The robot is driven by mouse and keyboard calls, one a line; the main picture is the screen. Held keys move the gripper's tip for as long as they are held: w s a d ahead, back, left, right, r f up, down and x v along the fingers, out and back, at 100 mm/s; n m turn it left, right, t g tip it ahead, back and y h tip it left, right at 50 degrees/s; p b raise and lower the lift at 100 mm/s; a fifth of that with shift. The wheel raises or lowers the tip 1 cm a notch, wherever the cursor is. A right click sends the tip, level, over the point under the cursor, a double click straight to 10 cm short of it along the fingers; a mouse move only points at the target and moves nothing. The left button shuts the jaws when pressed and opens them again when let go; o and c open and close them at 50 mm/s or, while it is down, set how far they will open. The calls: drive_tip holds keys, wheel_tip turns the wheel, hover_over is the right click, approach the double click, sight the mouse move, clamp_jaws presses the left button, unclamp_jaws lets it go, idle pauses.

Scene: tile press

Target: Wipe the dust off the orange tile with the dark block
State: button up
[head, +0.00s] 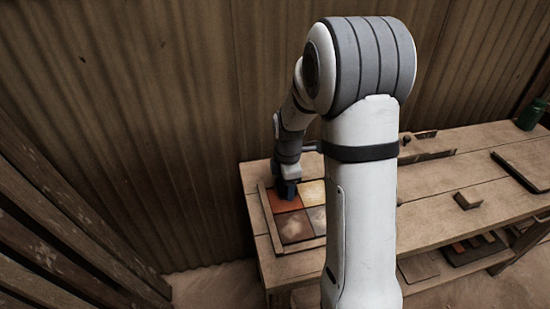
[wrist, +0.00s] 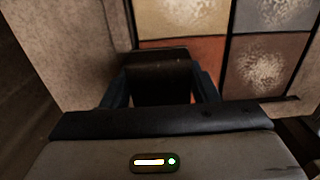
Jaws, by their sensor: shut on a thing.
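The orange tile (head: 287,206) is in the far left corner of a framed group of tiles on the bench. It also shows in the wrist view (wrist: 208,50), partly hidden by my gripper and the block. The part I see shows no clear pale dust. My gripper (head: 287,189) points down over this tile. In the wrist view my gripper (wrist: 160,88) is shut on the dark block (wrist: 158,57), which is at the orange tile's edge. I cannot tell whether the block touches the tile.
A cream tile (head: 312,193), a brown tile (head: 294,227) and a grey tile (head: 318,216) adjoin it, with pale dusty patches. A wooden frame (head: 266,215) surrounds them. A corrugated wall stands behind.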

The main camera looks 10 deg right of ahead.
drive_tip(key=shift+w+r, duration=0.1)
drive_tip(key=shift+w, duration=0.25)
drive_tip(key=r+p, duration=0.1)
drive_tip(key=r, duration=0.1)
drive_tip(key=r+p, duration=0.1)
drive_tip(key=shift+s+a+r, duration=0.1)
drive_tip(key=shift+s+r, duration=0.1)
drive_tip(key=shift+r, duration=0.15)
drive_tip(key=shift+w+r+p, duration=0.2)
drive_tip(key=shift+r+p, duration=0.4)
drive_tip(key=shift+s+r+p, duration=0.1)
drive_tip(key=shift+r+p, duration=0.95)
drive_tip(key=shift+r, duration=0.55)
